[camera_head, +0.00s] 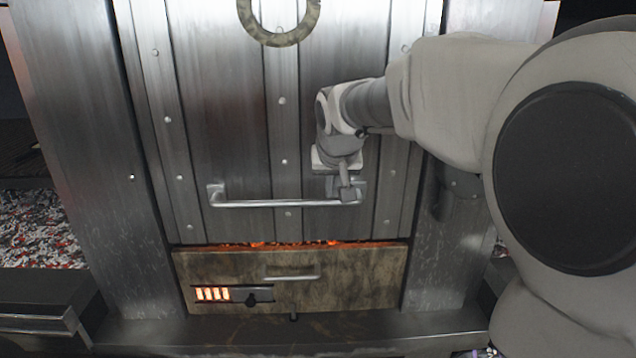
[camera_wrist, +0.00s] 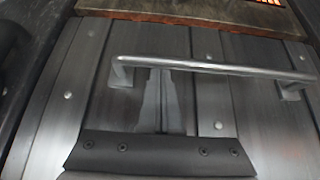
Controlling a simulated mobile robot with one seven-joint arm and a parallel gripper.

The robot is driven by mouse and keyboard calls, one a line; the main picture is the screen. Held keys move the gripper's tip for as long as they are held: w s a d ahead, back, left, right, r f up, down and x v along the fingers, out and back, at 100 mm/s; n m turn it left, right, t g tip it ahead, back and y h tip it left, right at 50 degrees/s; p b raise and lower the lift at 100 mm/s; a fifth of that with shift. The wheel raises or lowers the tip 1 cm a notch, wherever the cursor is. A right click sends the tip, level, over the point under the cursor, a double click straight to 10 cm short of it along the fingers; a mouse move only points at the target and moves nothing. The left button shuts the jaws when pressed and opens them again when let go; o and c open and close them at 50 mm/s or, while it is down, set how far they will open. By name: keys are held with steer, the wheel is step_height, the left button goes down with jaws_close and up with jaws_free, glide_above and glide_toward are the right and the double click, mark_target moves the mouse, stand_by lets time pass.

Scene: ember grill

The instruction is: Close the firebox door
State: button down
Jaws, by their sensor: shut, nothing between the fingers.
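The firebox door (camera_head: 232,130) is a large riveted metal-plank panel with a horizontal bar handle (camera_head: 275,203) near its lower edge. An orange glow shows in a narrow gap along the door's lower edge. My gripper (camera_head: 347,192) is at the right end of the handle, in front of the door. In the wrist view, my gripper (camera_wrist: 160,76) has its fingers together with nothing between them. Their tips reach to the bar handle (camera_wrist: 215,67), close to its left mount. Whether they touch the bar or the door (camera_wrist: 70,95) is unclear.
Below the door is a brown lower panel (camera_head: 350,285) with a small handle (camera_head: 292,278) and a slotted vent (camera_head: 212,294) glowing orange. A metal ring (camera_head: 282,40) hangs on the upper door. Metal posts flank the door, and a dark ledge (camera_head: 250,330) runs below.

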steer(key=shift+s+f, duration=0.2)
steer(key=shift+f, duration=0.25)
steer(key=r+p, duration=0.2)
steer(key=w+r+p, duration=0.1)
steer(key=r+p, duration=0.1)
steer(key=r, duration=0.1)
steer(key=shift+r, duration=0.25)
steer(key=v, duration=0.8)
steer(key=s+d+f+p, duration=0.1)
steer(key=s+d+f, duration=0.1)
steer(key=s, duration=0.6)
steer(key=s+d+f+p, duration=0.2)
steer(key=s, duration=0.7)
steer(key=s+d+f+g+p, duration=0.1)
steer(key=s+f, duration=0.2)
steer(key=s, duration=0.6)
steer(key=shift+d+p, duration=0.3)
steer(key=shift+d, duration=0.1)
